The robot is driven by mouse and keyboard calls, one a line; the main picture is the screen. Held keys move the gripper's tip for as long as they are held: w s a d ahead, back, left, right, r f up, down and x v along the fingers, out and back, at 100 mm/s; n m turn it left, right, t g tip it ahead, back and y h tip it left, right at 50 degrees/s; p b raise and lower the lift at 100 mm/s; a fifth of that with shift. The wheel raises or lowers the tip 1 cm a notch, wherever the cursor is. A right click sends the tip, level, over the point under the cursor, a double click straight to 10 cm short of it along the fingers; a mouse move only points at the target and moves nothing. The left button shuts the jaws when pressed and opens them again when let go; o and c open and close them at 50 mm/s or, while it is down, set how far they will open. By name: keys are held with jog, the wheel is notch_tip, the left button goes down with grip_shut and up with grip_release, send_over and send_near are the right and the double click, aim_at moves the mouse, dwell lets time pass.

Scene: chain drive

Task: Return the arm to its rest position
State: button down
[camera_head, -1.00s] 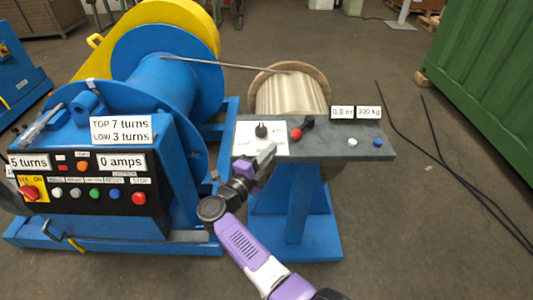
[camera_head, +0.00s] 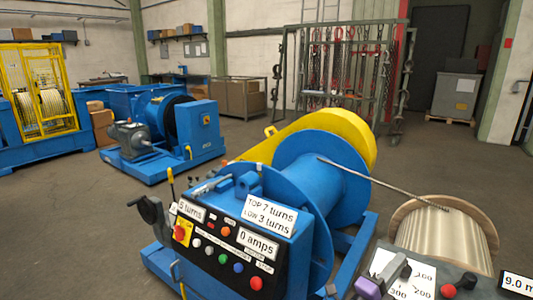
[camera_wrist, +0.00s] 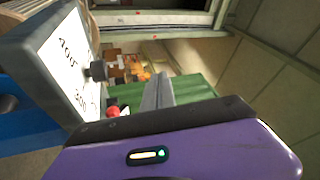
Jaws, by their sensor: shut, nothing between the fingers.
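My gripper (camera_head: 402,264) is at the bottom right of the head view, over the console's dial plate, with only its grey fingers and a bit of purple showing. In the wrist view its grey fingers (camera_wrist: 160,86) are together and hold nothing. The rest of my arm is below the head view. The console's dark dial knob (camera_wrist: 98,71) stands left of the fingers in the wrist view, apart from them. A red knob (camera_wrist: 113,110) shows just left of the finger bases.
A winch control panel (camera_head: 225,250) and blue drum (camera_head: 300,185) stand left of my gripper. A rope or rod runs from the drum to a wire spool (camera_head: 445,232). A second blue machine (camera_head: 165,130) and a chain rack (camera_head: 345,65) stand farther back. Open floor lies between.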

jog(key=s+a+n+t+y+p, duration=0.1)
jog(key=s+a+n+t+y, duration=0.35)
jog(key=s+n+y, duration=0.45)
jog(key=s+a+n+t+y, duration=0.4)
jog(key=s+a+n+y, duration=0.2)
jog(key=s+n, duration=0.55)
jog(key=s+a+f+n+g+y+p, duration=0.1)
jog(key=s+n+g, duration=0.4)
jog(key=s, duration=2.2)
jog(key=shift+a+f+n+g+y+p, duration=0.25)
jog(key=shift+f+n+g+y+p, duration=0.15)
jog(key=shift+g+y+p, duration=0.4)
